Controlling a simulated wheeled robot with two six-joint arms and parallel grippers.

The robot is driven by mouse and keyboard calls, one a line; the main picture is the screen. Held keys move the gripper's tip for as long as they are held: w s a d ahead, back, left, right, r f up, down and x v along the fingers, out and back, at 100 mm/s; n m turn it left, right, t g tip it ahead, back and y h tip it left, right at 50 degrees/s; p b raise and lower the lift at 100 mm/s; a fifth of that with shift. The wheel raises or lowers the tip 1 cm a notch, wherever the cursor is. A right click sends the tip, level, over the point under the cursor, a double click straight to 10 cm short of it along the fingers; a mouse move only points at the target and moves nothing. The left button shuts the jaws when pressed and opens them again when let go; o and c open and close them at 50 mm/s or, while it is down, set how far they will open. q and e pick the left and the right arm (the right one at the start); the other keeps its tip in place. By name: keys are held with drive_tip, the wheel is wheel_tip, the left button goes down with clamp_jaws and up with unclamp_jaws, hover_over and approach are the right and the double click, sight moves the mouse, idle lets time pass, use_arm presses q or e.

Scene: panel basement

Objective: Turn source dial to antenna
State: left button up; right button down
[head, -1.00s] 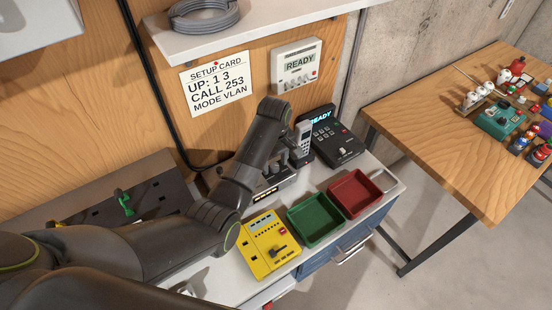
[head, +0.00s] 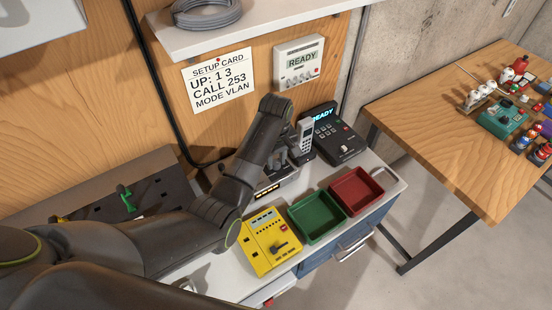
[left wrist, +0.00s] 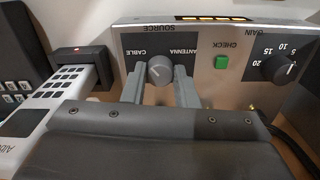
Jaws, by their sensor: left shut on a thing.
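The source dial (left wrist: 160,69) is a round grey knob on a silver panel (left wrist: 222,95), which appears upside down in the left wrist view. The words CABLE and ANTENNA stand on either side of it, and SOURCE is printed above it in the picture. A small light mark shows on the knob; I cannot tell surely which word it points at. My left gripper (left wrist: 160,88) is shut on the dial, one finger on each side. In the head view the left gripper (head: 277,158) is at the silver unit (head: 270,191), and my arm hides the dial. My right gripper is not in view.
On the same panel are a green CHECK button (left wrist: 221,62) and a black GAIN knob (left wrist: 279,68). A cordless phone (head: 303,138) and a black console (head: 338,135) stand close on the right. A yellow box (head: 268,243), green tray (head: 316,216) and red tray (head: 354,191) lie in front.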

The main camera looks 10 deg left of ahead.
use_arm(q)
drive_tip(key=m, duration=0.8)
drive_tip(key=shift+m, duration=0.4)
drive_tip(key=m, duration=0.3)
drive_tip(key=shift+m, duration=2.3)
drive_tip(key=shift+r, duration=0.1)
drive_tip(key=o, duration=1)
drive_tip(key=shift+w, duration=0.1)
